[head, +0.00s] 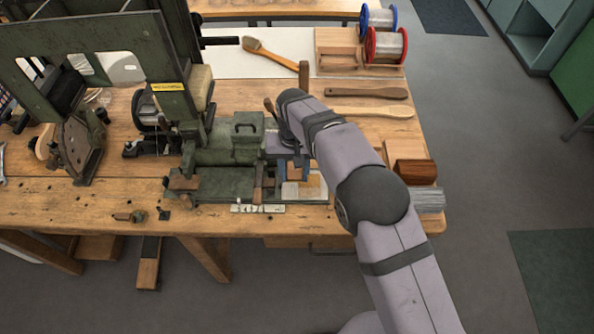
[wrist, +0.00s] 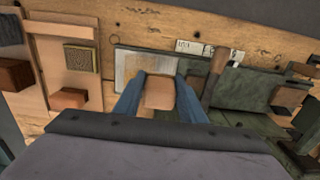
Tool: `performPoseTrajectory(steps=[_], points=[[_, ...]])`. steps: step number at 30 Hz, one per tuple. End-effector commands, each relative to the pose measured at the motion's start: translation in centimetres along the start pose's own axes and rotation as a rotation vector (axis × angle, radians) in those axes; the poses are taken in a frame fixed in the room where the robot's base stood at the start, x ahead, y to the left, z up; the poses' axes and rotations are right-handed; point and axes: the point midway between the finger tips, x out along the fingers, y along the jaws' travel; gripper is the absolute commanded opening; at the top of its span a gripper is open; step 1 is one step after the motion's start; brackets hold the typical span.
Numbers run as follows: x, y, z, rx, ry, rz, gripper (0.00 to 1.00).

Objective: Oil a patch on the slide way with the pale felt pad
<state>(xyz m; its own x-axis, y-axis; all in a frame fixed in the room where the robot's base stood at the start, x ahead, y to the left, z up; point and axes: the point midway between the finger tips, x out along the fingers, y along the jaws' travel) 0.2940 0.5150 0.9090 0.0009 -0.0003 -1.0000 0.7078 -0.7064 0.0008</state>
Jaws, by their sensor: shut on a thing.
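My gripper (wrist: 160,82) has its blue fingers shut on a small tan block (wrist: 160,96), which looks like the back of a pad. Its underside is hidden, so I cannot see a felt face. In the head view my gripper (head: 292,168) is low over the front of the machine. A pale plate with a tan middle (wrist: 133,64) lies just beyond the block; it also shows in the head view (head: 315,187). I cannot tell whether the block touches it. The dark green slide way (wrist: 243,90) runs to the right of it, and shows in the head view (head: 225,182).
An upright wooden handle (wrist: 217,66) stands close right of my gripper. At the bench's right are a brown block (head: 412,173) and a grey block (head: 428,200). Brushes, spools (head: 385,45) and the green machine frame (head: 100,50) stand behind. An olive pad (wrist: 80,58) lies on a board.

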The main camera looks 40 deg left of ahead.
Motion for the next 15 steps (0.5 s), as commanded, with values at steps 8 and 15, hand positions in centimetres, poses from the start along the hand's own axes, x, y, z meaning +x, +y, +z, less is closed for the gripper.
performPoseTrajectory(steps=[8,15], points=[[2.9,0.1,0.0,0.001,-0.001,0.000,0.16],[5.0,0.1,0.0,0.001,0.000,0.000,0.16]])
